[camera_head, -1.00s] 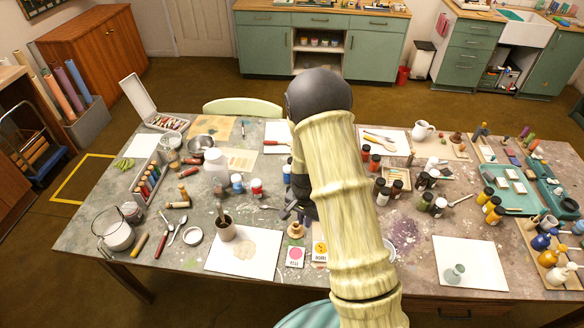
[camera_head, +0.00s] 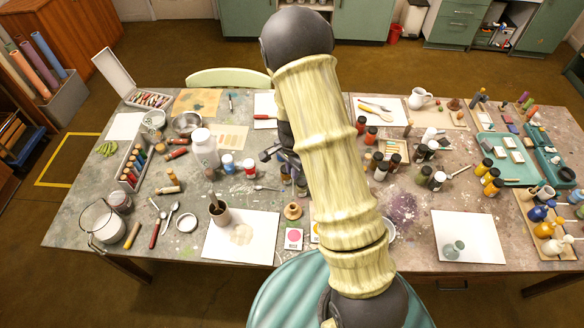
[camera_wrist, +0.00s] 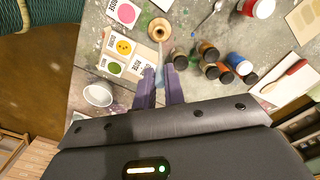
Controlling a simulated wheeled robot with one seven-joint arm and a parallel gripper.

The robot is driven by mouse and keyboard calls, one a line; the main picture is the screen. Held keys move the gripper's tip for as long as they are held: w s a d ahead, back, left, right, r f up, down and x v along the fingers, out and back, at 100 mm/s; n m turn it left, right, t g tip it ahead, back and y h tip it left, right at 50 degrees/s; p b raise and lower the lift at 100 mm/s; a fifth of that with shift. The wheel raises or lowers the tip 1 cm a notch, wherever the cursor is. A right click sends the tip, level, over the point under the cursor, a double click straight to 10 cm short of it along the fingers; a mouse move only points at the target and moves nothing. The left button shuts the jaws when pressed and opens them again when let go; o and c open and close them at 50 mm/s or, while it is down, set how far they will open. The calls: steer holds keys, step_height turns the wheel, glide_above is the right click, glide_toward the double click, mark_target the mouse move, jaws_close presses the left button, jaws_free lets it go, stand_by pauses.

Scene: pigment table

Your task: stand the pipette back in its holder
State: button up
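My gripper (camera_wrist: 159,75) shows its two fingers close together in the wrist view. A slim, pale, translucent piece between them looks like the pipette (camera_wrist: 160,62), pointing away from my palm. A round wooden piece with a dark centre hole, which looks like the holder (camera_wrist: 160,28), stands on the table just beyond the fingertips in that view, apart from them. In the head view the holder (camera_head: 293,211) stands behind the picture cards. The pipette cannot be made out there.
Paint jars (camera_wrist: 210,62) stand right of the holder in the wrist view. Picture cards (camera_wrist: 122,47) lie to its left. A brown cup (camera_head: 220,212) stands on a white board (camera_head: 262,240) left of the holder in the head view. A spoon (camera_head: 268,188) lies behind it.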

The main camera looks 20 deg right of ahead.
steer(key=shift+f+b, duration=4.05)
steer(key=shift+f, duration=1.25)
steer(key=shift+o, duration=0.4)
steer(key=o, duration=0.5)
steer(key=shift+o, duration=0.2)
step_height(320, 180, up, 17)
steer(key=shift+r+b, duration=0.2)
steer(key=shift+b, duration=0.65)
steer(key=shift+w, duration=0.1)
